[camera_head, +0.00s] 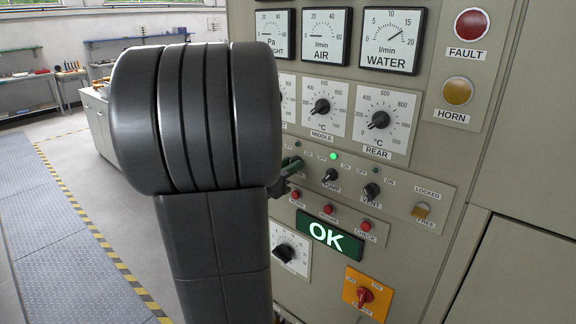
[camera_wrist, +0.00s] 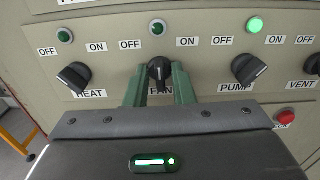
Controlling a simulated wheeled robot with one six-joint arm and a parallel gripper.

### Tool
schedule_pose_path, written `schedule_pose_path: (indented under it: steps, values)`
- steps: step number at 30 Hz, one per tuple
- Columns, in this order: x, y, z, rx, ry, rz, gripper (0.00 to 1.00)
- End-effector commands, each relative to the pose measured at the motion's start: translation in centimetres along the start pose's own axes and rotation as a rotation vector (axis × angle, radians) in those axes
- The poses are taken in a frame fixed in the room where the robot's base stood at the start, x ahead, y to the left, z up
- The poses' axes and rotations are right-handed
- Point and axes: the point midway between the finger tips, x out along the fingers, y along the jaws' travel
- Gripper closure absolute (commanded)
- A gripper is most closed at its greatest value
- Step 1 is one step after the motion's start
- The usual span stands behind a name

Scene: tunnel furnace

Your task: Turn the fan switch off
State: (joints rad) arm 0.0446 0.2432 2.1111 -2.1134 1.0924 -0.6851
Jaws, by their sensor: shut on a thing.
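The fan switch (camera_wrist: 160,71) is a black rotary knob above the FAN label in the wrist view. Its handle looks about upright, between the OFF mark on its left and the ON mark on its right. The fan lamp (camera_wrist: 158,27) above it is dark. My gripper (camera_wrist: 160,80) has its two green fingers on either side of the knob and is shut on it. In the head view my gripper (camera_head: 291,167) reaches the panel left of the pump switch, and my arm hides most of the fan switch.
The heat switch (camera_wrist: 74,77) is left of the fan switch, and the pump switch (camera_wrist: 248,68) is right, under a lit green lamp (camera_wrist: 255,25). The vent switch (camera_head: 371,191) is farther right. Red buttons (camera_head: 328,209) and a green OK display (camera_head: 330,236) are below.

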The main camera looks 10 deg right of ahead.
Motion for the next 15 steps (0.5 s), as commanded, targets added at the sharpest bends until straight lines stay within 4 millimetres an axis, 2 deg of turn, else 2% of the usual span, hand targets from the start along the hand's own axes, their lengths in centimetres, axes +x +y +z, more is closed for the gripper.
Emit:
schedule_pose_path:
  steps: [15]
  values:
    - [0.00, 0.16, 0.12, -0.433, 0.000, 0.001, 1.00]
